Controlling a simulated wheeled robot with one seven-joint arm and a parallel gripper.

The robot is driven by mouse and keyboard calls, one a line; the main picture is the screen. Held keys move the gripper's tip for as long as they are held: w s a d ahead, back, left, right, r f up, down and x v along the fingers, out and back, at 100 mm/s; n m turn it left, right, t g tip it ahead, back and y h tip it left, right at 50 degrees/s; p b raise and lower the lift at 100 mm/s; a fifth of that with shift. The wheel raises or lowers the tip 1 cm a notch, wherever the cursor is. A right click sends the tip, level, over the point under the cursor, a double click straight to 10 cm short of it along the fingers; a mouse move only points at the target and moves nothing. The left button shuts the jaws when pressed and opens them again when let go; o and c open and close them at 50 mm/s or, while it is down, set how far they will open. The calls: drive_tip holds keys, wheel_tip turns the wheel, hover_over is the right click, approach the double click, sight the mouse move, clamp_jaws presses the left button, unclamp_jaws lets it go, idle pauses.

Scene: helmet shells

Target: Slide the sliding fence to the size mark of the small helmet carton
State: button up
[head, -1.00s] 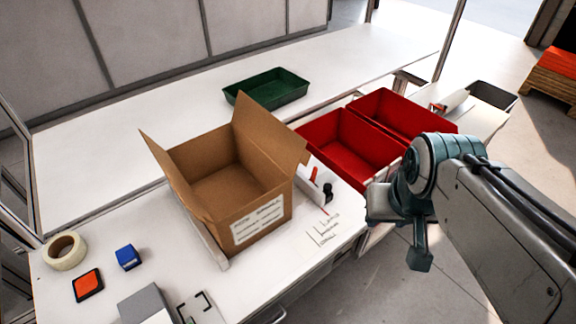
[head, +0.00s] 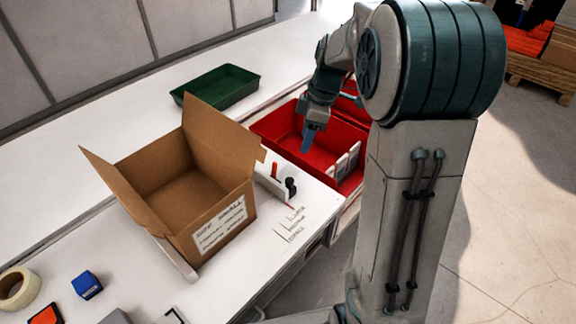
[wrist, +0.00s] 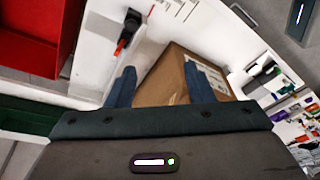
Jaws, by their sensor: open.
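The sliding fence (head: 270,187) is a low white plate beside the open cardboard carton (head: 208,222), with a red lever (head: 275,170) and a black knob (head: 291,185). The carton's label seems to read "small". Size marks (head: 295,226) are printed on the bench in front of the fence, with several lines of words. A thin red pointer by the knob lies near the top line. My gripper (head: 308,140) is open and empty above the red bin, apart from the fence. In the wrist view the lever and knob (wrist: 133,17) show beyond my fingers (wrist: 162,72).
Two red bins (head: 262,130) stand right of the carton, with white dividers at the near one's edge. A green tray (head: 217,86) sits behind. Tape (head: 18,288), a blue block (head: 87,285) and an orange pad (head: 46,315) lie at front left. The carton's flaps stand up.

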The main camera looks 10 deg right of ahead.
sight(290, 179)
drive_tip(key=w+d+f+n+g+y, duration=0.1)
drive_tip(key=w+d+f+n, duration=0.2)
drive_tip(key=w+f+n, duration=0.45)
drive_tip(key=shift+m, duration=0.55)
drive_tip(key=p+x, duration=0.3)
drive_tip(key=x, duration=1.2)
drive_tip(key=shift+w+a, duration=0.2)
